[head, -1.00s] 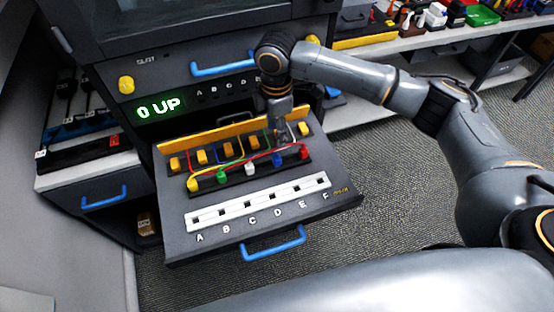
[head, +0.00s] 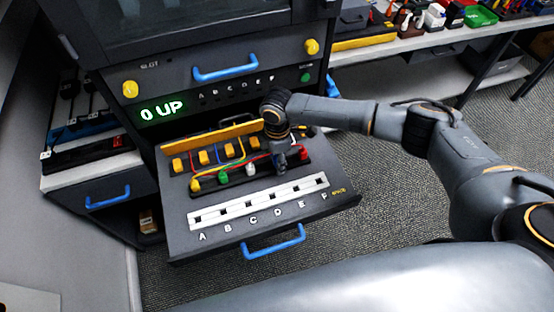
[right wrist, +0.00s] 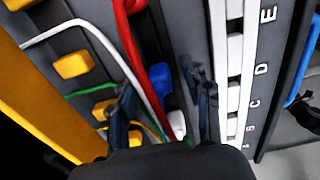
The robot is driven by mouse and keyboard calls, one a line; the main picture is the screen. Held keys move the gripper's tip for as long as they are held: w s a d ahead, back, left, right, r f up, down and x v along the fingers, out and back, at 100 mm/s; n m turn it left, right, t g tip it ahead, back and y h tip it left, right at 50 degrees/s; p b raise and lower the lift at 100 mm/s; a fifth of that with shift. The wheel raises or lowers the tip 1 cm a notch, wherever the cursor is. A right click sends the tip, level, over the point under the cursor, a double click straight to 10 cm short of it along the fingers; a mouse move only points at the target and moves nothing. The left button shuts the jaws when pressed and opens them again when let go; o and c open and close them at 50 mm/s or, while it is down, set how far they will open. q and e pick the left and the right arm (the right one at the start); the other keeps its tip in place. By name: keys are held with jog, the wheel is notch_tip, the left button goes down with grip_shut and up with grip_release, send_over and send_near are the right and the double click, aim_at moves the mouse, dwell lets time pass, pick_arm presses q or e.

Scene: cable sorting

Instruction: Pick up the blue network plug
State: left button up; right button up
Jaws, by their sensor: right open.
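The blue network plug (right wrist: 160,77) sits in the dark plug row in the right wrist view, between the lines of my fingers and a little ahead of them. In the head view my gripper hides it. My right gripper (right wrist: 166,100) is open and empty, with one finger on each side of the plug row. In the head view this gripper (head: 282,162) points down over the row, between the white plug (head: 250,169) and the red plug (head: 304,154). Whether it touches the blue plug cannot be told. My left gripper is not in view.
Green (head: 222,176) and yellow (head: 196,184) plugs stand farther left in the row. Coloured cables run back to yellow blocks (head: 203,157). A white slotted strip (head: 262,201), lettered A to F, lies in front, its slots empty. A yellow bar (head: 215,135) stands behind.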

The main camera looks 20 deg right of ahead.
grip_shut()
jog(key=shift+r, duration=0.1)
jog(key=shift+r+b, duration=0.35)
jog(key=shift+r, duration=0.25)
jog(key=s+d+r+p, duration=0.1)
jog(key=s+d+r, duration=0.2)
jog(key=d+r, duration=0.3)
jog(key=s+d+r+p, duration=0.1)
jog(key=s+d+r, duration=0.3)
jog(key=r, duration=0.5)
jog(key=shift+s+d, duration=0.15)
jog(key=shift+d, duration=0.85)
